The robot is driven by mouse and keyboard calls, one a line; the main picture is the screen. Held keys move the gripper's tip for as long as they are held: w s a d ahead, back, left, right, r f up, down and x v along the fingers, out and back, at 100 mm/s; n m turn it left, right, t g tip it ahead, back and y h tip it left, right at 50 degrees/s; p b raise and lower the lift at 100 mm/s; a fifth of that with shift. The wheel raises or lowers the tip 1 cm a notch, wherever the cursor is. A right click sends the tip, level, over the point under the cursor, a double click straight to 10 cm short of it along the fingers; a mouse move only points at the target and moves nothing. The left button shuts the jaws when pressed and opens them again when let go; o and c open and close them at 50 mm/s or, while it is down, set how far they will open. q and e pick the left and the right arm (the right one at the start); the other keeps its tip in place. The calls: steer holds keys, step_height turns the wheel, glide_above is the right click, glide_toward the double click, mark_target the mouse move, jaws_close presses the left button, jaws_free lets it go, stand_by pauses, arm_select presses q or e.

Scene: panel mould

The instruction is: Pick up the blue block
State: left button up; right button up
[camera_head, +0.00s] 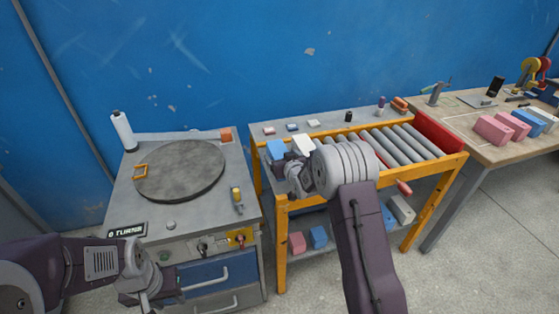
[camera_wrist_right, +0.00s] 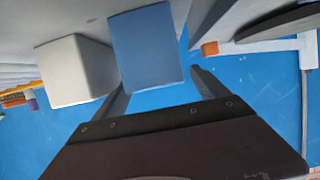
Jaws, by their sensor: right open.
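A blue block (camera_head: 277,149) sits at the left end of the orange-framed roller table, beside a white block (camera_head: 303,144). In the right wrist view the blue block (camera_wrist_right: 146,48) is close, between the two fingers of my right gripper (camera_wrist_right: 160,82), and the white block (camera_wrist_right: 75,70) is just left of it. I cannot tell whether the fingers touch the blue block. In the head view my right gripper (camera_head: 287,166) is just in front of the blocks, partly hidden by its own wrist. My left gripper (camera_head: 147,298) hangs low at the bottom left; its jaws are unclear.
A turntable bench (camera_head: 180,170) with an orange block (camera_head: 226,134) stands left. Grey rollers (camera_head: 400,143) lie right of the blocks. Small items line the table's back ledge. More blocks, including blue (camera_head: 318,237), lie on the lower shelf and on the right-hand table (camera_head: 480,155).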

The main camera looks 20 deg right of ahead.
mark_target(280, 154)
steer(key=x, duration=0.4)
steer(key=shift+s+d, duration=0.1)
steer(key=shift+r, duration=0.1)
steer(key=shift+c, duration=1.2)
steer(key=c, duration=1.5)
jaws_close()
step_height(280, 154, up, 10)
steer(key=shift+r+p, duration=0.1)
steer(key=shift+p, duration=0.5)
